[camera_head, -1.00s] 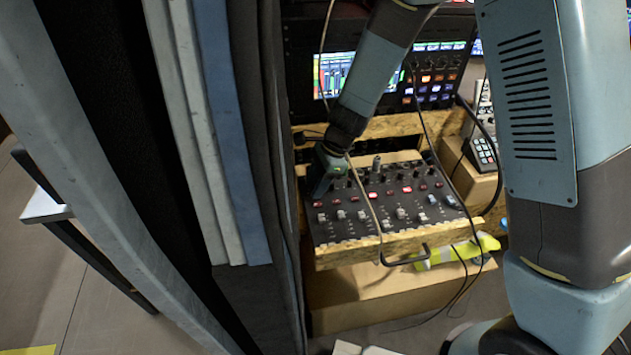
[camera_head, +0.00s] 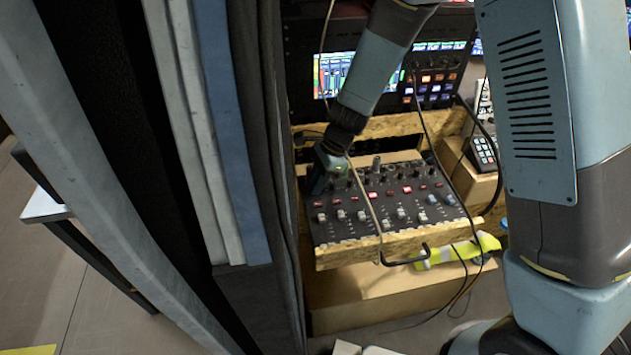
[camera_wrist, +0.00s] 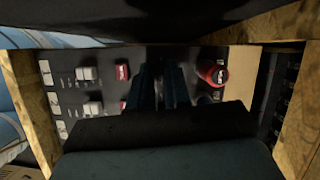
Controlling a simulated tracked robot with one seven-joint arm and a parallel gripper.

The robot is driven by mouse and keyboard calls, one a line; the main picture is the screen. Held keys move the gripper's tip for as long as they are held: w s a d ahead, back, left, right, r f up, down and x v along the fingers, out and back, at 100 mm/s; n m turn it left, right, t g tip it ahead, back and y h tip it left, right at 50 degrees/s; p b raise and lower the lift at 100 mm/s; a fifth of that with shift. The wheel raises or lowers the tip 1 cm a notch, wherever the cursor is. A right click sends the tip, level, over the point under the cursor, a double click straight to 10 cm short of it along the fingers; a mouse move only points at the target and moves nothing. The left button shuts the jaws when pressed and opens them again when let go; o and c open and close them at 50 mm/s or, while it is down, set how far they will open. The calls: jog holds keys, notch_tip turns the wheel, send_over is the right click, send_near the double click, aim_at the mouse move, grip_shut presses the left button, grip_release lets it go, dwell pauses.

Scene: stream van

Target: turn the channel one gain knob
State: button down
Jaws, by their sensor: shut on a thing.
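The mixer (camera_head: 386,228) is a dark sloped panel with rows of small knobs, red buttons and white and blue faders. My gripper (camera_head: 319,186) is down at its upper left end in the head view. In the wrist view my gripper (camera_wrist: 166,82) is shut, its dark fingers close together over the panel, right of the red buttons (camera_wrist: 122,72). It grips a small knob that the fingers hide; its place fits the channel one gain knob, but no marking can be read. A red-rimmed knob (camera_wrist: 214,74) stands clear just right of the fingers.
A wooden frame (camera_head: 392,246) edges the mixer, with a black handle at the front. A cable hangs across the panel beside my gripper. Dark and blue upright panels (camera_head: 232,150) stand close on the left. A lit screen rack (camera_head: 335,75) is behind.

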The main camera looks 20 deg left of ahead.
jog(key=n, duration=0.2)
jog(key=n+g+h, duration=0.1)
jog(key=n, duration=0.2)
jog(key=shift+w+a+h, duration=0.15)
jog(key=shift+h, duration=0.15)
jog(key=n+h, duration=0.1)
jog(key=n, duration=0.4)
jog(key=shift+a+g+h, duration=0.1)
jog(key=shift+g+h, duration=0.2)
jog(key=shift+h, duration=0.1)
jog(key=n+h, duration=0.1)
jog(key=n, duration=0.3)
jog(key=shift+a+h, duration=0.15)
jog(key=shift+h, duration=0.25)
jog(key=shift+a+n+t+h, duration=0.1)
jog(key=shift+n+t+h, duration=0.25)
jog(key=shift+n, duration=0.9)
jog(key=shift+n+t+h, duration=0.25)
jog(key=shift+n+h, duration=0.1)
jog(key=shift+n, duration=0.9)
jog(key=c, duration=1.1)
grip_release()
